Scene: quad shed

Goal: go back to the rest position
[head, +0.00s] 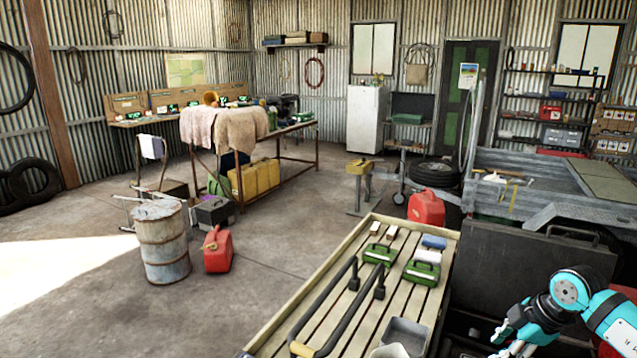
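My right arm comes in at the lower right, teal, white and black. Its gripper (508,340) hangs low near the bottom edge, just right of the slatted wooden bench (330,262). The fingers are small and partly cut off by the frame, so I cannot tell whether they are open or shut. I see nothing clearly held in them. My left gripper and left arm are not in view.
The bench holds green cases (380,254), black bars (352,308) and a grey tin (405,334). A dark open box (535,262) and a trailer (560,182) stand right. A rusty drum (161,242) and red can (217,250) stand left. Concrete floor between is clear.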

